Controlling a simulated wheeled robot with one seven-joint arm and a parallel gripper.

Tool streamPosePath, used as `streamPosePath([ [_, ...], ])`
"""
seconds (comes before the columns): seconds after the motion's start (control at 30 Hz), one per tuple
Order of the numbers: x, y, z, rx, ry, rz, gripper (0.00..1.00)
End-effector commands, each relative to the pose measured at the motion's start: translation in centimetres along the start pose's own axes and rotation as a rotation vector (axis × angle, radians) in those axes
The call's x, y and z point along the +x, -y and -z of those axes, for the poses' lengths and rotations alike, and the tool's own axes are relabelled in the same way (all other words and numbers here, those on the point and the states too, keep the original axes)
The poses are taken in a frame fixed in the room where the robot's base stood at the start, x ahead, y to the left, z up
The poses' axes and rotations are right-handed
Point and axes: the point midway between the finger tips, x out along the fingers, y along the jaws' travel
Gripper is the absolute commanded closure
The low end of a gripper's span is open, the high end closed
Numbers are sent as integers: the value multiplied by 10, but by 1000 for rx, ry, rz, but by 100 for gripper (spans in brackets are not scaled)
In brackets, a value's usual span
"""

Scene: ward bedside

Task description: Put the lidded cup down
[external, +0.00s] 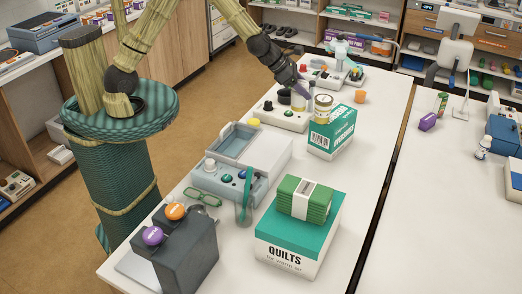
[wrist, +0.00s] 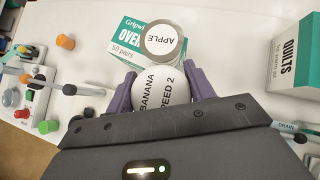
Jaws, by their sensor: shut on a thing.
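My gripper (external: 303,91) has purple fingers, which also show in the wrist view (wrist: 161,82). In the external view the cup (external: 298,102) is partly hidden by the gripper, beside a green and white glove box (external: 331,138). A second round container (external: 323,104) stands on that box; its lid reads "APPLE" in the wrist view (wrist: 161,41). I cannot tell whether the held cup touches anything below it.
A white device with knobs (external: 281,117) stands close left of the held cup. A quilts box (external: 294,245) bears a green folded stack (external: 304,199). White table top (external: 371,157) is bare right of the glove box.

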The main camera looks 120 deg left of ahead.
Motion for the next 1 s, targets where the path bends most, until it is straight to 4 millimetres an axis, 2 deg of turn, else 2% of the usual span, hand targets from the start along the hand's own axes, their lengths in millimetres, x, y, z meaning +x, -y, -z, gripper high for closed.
streamPosePath([
  [0.17,-6,43,2,42,-19,35,80],
  [0.4,-28,140,17,142,-36,118,80],
  [0.53,-45,186,27,191,-31,163,80],
  [0.7,-63,227,37,229,-19,210,80],
  [1.0,-94,280,49,279,4,283,80],
])
